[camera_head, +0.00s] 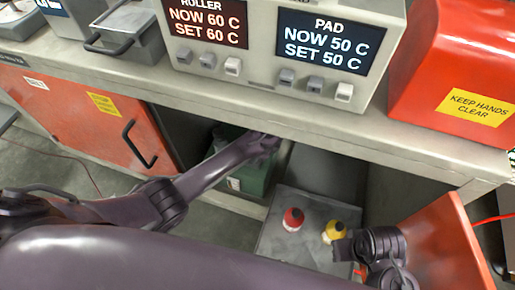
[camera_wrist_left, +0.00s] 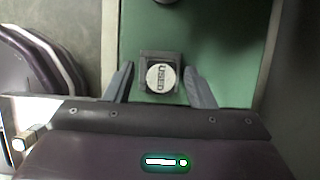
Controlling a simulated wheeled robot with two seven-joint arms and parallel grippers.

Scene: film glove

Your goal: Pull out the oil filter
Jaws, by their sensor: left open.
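The oil filter appears to be the dark square block (camera_wrist_left: 145,58) whose round pale face is lettered "USED". It stands on or in a green unit (camera_wrist_left: 225,40), which also shows under the counter in the head view (camera_head: 255,178). My left gripper (camera_wrist_left: 159,72) is open, with one finger on each side of the block and small gaps between. In the head view my left gripper (camera_head: 268,143) reaches under the counter edge, and the filter is hidden there. My right gripper (camera_head: 340,250) is beside a yellow-topped item (camera_head: 333,231); its jaws are unclear.
A red-topped item (camera_head: 293,219) stands on a grey surface (camera_head: 270,240) below the counter. A display unit (camera_head: 265,75) stands above.

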